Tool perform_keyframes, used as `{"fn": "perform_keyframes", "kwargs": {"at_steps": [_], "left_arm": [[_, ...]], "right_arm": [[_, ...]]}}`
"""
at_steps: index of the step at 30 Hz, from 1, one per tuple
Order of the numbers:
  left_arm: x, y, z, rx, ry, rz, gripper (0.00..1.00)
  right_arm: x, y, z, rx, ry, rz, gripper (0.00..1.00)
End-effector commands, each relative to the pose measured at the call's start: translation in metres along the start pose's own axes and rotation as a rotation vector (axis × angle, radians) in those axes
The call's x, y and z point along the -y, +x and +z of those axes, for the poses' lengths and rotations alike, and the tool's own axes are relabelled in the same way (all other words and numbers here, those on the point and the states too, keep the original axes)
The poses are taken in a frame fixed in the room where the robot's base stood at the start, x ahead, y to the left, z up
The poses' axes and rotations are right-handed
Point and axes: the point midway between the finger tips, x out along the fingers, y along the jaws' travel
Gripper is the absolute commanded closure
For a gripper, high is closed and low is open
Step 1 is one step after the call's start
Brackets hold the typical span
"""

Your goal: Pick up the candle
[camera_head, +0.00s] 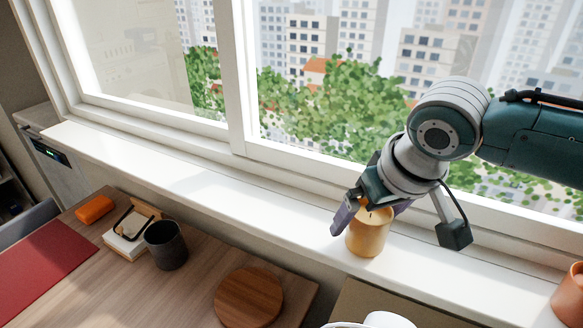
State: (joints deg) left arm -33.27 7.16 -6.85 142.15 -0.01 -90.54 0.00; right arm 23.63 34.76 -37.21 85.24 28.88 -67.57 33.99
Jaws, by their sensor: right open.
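The candle (368,238), a yellow-orange cylinder, stands upright on the white window sill (205,180) right of the picture's middle. My right gripper (366,218) is above it, coming down from the upper right, with its jaws open. One finger is at the candle's left and the other at its upper right, partly behind it. The fingers and wrist hide part of the candle's top. I cannot tell whether either finger touches it. My left gripper is not in view.
A wooden table (205,265) below the sill bears a dark cup (166,246), a round wooden board (248,298), an orange case (94,209) and a red mat (50,270). A terracotta pot (570,297) stands at the far right. The sill's left stretch is clear.

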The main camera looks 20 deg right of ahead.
Motion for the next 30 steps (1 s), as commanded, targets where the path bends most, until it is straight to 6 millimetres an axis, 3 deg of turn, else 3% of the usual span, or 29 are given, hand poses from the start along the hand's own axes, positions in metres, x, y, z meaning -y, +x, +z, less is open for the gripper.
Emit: {"fn": "perform_keyframes", "kwargs": {"at_steps": [3,11,30], "left_arm": [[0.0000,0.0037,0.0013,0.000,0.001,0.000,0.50],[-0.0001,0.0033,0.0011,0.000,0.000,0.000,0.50],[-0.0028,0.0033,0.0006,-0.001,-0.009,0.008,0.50]], "right_arm": [[0.0000,0.0110,0.0003,0.000,0.000,0.001,0.00],[0.0001,0.0119,0.0001,-0.001,-0.001,0.000,0.01],[0.0000,0.0117,0.0003,0.000,-0.001,0.000,0.73]]}}
